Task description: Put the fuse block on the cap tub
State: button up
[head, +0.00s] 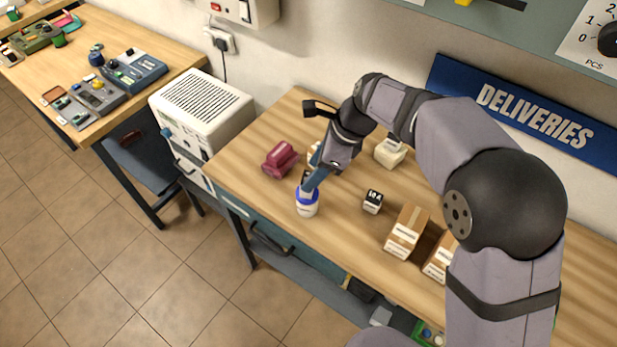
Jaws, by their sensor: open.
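A small white tub with a blue rim (307,207), which looks like the cap tub, stands upright near the front edge of the wooden bench. My gripper (308,184) points down right over this tub. Its jaws are open, and I cannot tell whether they touch the tub or what is between them. A small black block with white markings (372,202), possibly the fuse block, sits on the bench to the right of the tub, apart from my gripper. A cream object behind my gripper is mostly hidden.
A maroon object (280,159) lies left behind the tub. A cream box (390,152) stands behind the black block. Cardboard boxes (407,231) stand to the right, near my arm. A white vented unit (202,110) stands at the bench's left end.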

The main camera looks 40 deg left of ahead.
jog(key=v, duration=0.7)
jog(key=shift+r+b, duration=0.15)
jog(key=shift+b, duration=0.3)
jog(key=d+f+n+h, duration=0.1)
jog(key=d+f+n, duration=0.1)
jog(key=d, duration=0.8)
jog(key=d+f+n+t+h, duration=0.1)
jog(key=d+f+n, duration=0.2)
jog(key=d, duration=0.7)
jog(key=d+f+n+t+h, duration=0.1)
jog(key=d+f+n, duration=0.2)
jog(key=d, duration=0.8)
jog(key=shift+s, duration=0.1)
jog(key=s+d+f+n+h, duration=0.1)
jog(key=s+d+f+n, duration=0.3)
jog(key=s+d, duration=0.4)
jog(key=shift+d+n, duration=0.5)
jog(key=shift+n, duration=0.2)
